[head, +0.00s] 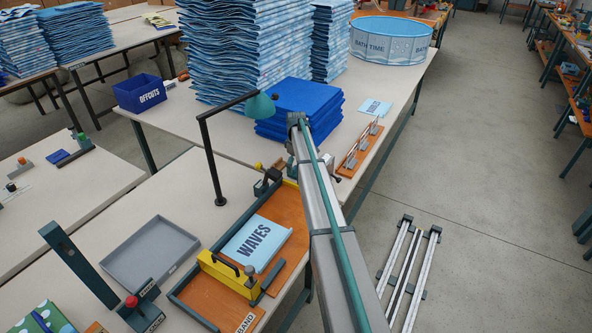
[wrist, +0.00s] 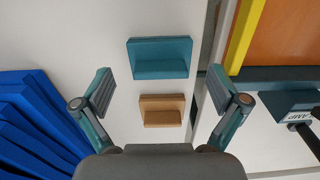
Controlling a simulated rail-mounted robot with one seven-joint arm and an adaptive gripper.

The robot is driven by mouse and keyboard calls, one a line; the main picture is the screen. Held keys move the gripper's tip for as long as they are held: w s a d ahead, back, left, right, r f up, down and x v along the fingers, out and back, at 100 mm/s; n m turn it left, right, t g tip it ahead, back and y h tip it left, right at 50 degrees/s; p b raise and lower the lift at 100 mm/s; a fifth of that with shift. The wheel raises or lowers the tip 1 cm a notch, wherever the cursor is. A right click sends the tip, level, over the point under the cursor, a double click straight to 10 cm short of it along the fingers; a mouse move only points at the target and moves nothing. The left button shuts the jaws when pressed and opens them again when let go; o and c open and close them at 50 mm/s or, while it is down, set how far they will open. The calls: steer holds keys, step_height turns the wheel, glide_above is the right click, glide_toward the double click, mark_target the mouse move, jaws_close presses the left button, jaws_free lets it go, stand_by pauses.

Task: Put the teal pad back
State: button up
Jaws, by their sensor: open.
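The teal pad (wrist: 160,58) is a small block with a raised back face and a lower ledge. It stands on the white table in the wrist view, just above a similar tan block (wrist: 162,111). My gripper (wrist: 161,84) is open and empty, with one finger to the left and one to the right of the two blocks as seen from above. The gap to the blocks is hard to judge, and no contact shows. In the head view my arm covers this area, and I cannot clearly pick out the teal pad there.
A blue folded stack (wrist: 35,120) lies left in the wrist view; it also shows in the head view (head: 300,105). An orange board with a yellow bar (wrist: 243,35) and a dark labelled block (wrist: 293,105) are right.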

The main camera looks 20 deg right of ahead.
step_height(320, 180, up, 10)
steer(key=b, duration=0.2)
steer(key=shift+r, duration=0.1)
stand_by(0.3)
